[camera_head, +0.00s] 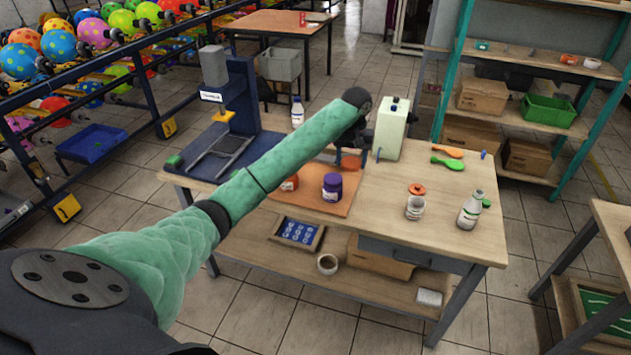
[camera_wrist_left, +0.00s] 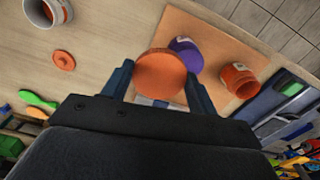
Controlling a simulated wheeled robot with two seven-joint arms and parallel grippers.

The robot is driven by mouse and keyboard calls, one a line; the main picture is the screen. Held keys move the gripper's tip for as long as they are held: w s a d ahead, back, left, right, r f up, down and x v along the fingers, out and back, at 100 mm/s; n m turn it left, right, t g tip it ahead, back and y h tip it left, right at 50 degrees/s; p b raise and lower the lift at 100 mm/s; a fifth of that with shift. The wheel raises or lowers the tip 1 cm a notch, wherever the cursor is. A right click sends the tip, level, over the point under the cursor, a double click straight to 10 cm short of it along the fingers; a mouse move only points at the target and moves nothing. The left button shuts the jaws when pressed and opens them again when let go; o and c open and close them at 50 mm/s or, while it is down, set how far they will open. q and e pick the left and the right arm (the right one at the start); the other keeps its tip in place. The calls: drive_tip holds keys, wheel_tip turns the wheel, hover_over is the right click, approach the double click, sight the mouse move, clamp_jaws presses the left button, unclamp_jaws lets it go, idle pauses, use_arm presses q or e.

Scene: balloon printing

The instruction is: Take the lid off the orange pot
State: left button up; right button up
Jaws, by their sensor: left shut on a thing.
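My left gripper (camera_wrist_left: 160,76) is shut on a round orange lid (camera_wrist_left: 160,77), its two fingers on either side of the rim. In the head view my left gripper (camera_head: 350,160) is above the back right part of the orange work mat, partly hidden by my arm. The orange pot (camera_wrist_left: 239,80) stands on the mat, its mouth uncovered with orange inside; the lid is apart from it. In the head view the orange pot (camera_head: 289,184) is partly behind my arm. My right gripper is not in view.
A purple pot (camera_head: 332,187) stands on the orange mat (camera_head: 310,201) beside the orange pot. A pale container (camera_head: 391,130) stands behind.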

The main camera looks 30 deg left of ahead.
use_arm(q)
drive_tip(key=w+a+f+n, duration=0.1)
drive_tip(key=w+a+n, duration=0.1)
drive_tip(key=a, duration=0.6)
drive_tip(key=n+p, duration=0.1)
drive_tip(key=p, duration=0.3)
hover_over(313, 184)
drive_tip(key=f, duration=0.9)
drive_tip(key=shift+w+a+f, duration=0.1)
drive_tip(key=shift+w+a, duration=0.1)
drive_tip(key=shift+f+p, duration=0.5)
drive_tip(key=shift+f, duration=2.1)
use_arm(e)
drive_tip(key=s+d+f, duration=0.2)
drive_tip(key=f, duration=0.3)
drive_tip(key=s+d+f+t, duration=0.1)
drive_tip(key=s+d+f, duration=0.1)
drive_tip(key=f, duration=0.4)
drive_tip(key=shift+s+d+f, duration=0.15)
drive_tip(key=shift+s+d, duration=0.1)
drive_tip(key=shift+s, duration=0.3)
use_arm(q)
drive_tip(key=shift+s+d+f, duration=0.1)
drive_tip(key=shift+s+f, duration=0.05)
drive_tip(key=shift+f, duration=0.25)
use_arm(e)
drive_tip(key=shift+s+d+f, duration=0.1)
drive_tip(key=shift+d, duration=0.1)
